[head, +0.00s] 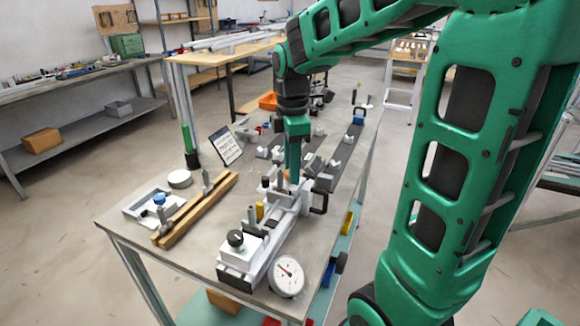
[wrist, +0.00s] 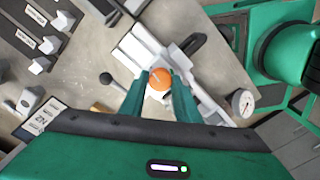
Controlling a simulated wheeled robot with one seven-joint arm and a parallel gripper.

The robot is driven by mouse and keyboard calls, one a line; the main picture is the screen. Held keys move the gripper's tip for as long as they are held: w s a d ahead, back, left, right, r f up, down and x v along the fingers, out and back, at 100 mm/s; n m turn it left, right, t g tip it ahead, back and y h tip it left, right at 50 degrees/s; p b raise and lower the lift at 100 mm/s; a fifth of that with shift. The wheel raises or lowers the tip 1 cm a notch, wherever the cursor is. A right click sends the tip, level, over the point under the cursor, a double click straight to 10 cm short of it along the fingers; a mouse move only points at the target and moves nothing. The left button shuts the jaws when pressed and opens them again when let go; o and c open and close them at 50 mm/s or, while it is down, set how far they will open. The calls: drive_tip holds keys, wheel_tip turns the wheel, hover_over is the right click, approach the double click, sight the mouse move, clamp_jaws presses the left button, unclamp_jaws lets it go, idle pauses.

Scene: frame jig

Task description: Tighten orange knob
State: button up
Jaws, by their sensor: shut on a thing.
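The orange knob (wrist: 159,79) sits on the white and grey metal jig in the wrist view, with a small light mark on its top. My gripper (wrist: 160,86) is shut on it, one green finger at each side. In the head view my gripper (head: 292,178) points straight down over the middle of the jig (head: 262,243), and the knob is mostly hidden there by the fingers.
A black ball-handled lever (wrist: 106,79) stands close to my left finger. A round dial gauge (head: 287,276) is at the jig's front right.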

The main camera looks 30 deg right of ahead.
drive_tip(key=m, duration=0.5)
drive_tip(key=shift+w+r, duration=0.15)
drive_tip(key=shift+w, duration=0.15)
drive_tip(key=m, duration=0.5)
drive_tip(key=shift+m, duration=0.4)
drive_tip(key=m, duration=0.5)
drive_tip(key=shift+m, duration=2.3)
drive_tip(key=shift+s, duration=0.1)
drive_tip(key=shift+a, duration=0.1)
drive_tip(key=o, duration=1)
drive_tip(key=shift+o, duration=0.2)
wheel_tip(320, 180, up, 10)
drive_tip(key=shift+r, duration=0.25)
